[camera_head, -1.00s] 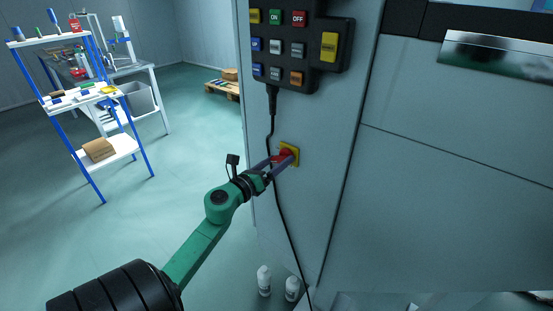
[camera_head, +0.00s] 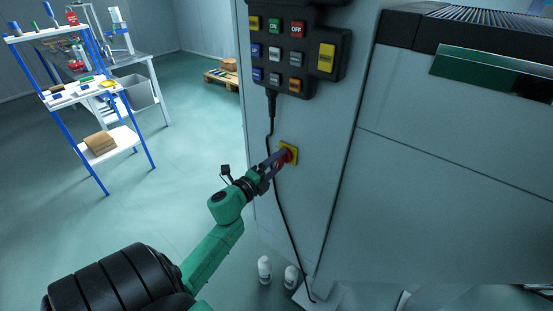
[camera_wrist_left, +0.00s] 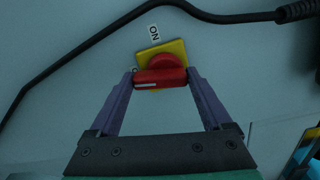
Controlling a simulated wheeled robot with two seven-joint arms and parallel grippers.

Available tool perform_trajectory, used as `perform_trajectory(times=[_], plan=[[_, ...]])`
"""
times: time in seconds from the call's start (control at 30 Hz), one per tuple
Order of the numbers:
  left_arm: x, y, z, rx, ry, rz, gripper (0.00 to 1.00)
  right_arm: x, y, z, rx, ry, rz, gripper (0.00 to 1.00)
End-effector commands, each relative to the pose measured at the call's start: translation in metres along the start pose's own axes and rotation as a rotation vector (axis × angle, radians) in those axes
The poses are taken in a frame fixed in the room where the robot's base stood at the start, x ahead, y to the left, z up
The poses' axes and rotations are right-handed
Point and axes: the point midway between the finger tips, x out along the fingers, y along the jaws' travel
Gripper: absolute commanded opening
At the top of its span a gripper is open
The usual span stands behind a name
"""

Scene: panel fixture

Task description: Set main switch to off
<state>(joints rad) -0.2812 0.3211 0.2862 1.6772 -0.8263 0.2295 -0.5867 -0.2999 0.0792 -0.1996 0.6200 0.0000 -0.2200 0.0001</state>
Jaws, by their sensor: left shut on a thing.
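The main switch is a red rotary knob (camera_wrist_left: 160,74) on a yellow plate (camera_wrist_left: 175,47), fixed to the grey panel. An "ON" label (camera_wrist_left: 154,32) sits beside the plate in the left wrist view. My left gripper (camera_wrist_left: 160,80) has one finger at each end of the red handle and is shut on it. In the head view the switch's yellow plate (camera_head: 290,149) shows low on the panel, with my left gripper (camera_head: 280,162) reaching it from the lower left. The fingers partly cover the knob there. My right gripper is not in view.
A black button box (camera_head: 312,62) hangs on the panel above the switch; its cable (camera_head: 272,130) runs down close by my gripper. Two white bottles (camera_head: 265,270) stand on the floor below. A blue-framed shelf (camera_head: 125,140) stands at left, with clear floor between.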

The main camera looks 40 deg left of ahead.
Motion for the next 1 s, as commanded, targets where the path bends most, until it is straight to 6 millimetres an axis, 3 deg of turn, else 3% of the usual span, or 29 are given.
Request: perform_trajectory(times=[0.4, 0.93, 0.97, 1.0], plan=[[-0.0002, 0.0006, -0.0023, -0.204, 0.001, 0.002, 0.27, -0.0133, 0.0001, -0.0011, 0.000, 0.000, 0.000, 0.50], [-0.0003, 0.0017, -0.0026, -0.234, 0.001, 0.002, 0.27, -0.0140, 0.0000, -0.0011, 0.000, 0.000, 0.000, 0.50], [-0.0003, 0.0017, -0.0026, -0.234, 0.001, 0.002, 0.86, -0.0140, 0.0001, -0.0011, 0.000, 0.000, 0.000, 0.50], [-0.0003, 0.0017, -0.0025, -0.233, 0.001, 0.002, 1.00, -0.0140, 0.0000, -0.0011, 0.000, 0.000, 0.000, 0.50]])
